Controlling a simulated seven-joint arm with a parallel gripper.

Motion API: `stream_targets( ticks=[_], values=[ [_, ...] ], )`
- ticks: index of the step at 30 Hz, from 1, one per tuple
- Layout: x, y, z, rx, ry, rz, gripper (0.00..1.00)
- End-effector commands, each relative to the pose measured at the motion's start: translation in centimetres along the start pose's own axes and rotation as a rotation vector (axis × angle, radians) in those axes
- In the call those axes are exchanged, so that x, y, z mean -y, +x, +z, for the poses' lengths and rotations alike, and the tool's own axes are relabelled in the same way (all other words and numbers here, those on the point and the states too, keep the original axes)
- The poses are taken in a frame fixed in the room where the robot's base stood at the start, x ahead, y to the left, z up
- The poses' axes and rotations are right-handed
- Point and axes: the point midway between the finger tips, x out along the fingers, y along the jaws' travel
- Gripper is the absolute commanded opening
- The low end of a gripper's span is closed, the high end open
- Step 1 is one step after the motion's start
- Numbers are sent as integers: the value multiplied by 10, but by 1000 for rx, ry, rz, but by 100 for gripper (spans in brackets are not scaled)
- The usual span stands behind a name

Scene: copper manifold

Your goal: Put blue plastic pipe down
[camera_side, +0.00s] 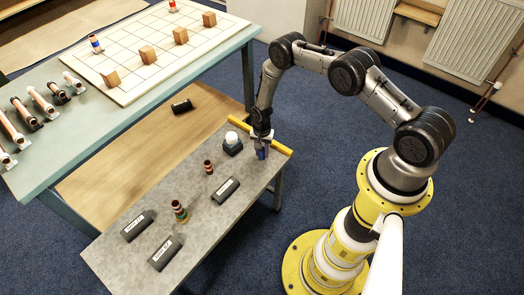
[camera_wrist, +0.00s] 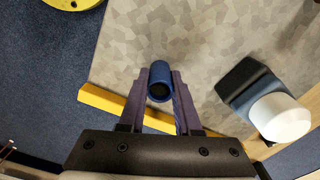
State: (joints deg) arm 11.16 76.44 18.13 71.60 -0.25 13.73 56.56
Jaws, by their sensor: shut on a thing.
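The blue plastic pipe (camera_wrist: 159,80) is a short hollow tube between the fingertips of my gripper (camera_wrist: 159,96) in the wrist view. The fingers are shut on it, with its dark open end facing the camera. In the side view, my gripper (camera_side: 262,148) is at the right end of the grey table (camera_side: 195,215), near its yellow edge strip. The blue pipe (camera_side: 262,154) shows just below the fingers there. I cannot tell whether the pipe touches the tabletop.
A black block with a white cap (camera_side: 232,142) stands left of my gripper. Several dark labelled blocks (camera_side: 225,190) and two copper-coloured pieces (camera_side: 208,167) are on the grey table. The yellow strip (camera_side: 260,137) runs along the table's far edge. A larger table (camera_side: 130,120) with a grid board stands behind.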

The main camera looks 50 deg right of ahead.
Motion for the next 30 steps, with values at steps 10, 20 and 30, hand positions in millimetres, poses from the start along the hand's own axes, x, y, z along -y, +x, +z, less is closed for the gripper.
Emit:
stream_targets(
  ticks=[10, 20, 30],
  values=[
    [0, 1, 0, 0, 0, 1, 62],
    [1, -16, -1, -1, 0, -2, 62],
    [1, -80, -1, -1, 0, -3, 62]
  ],
)
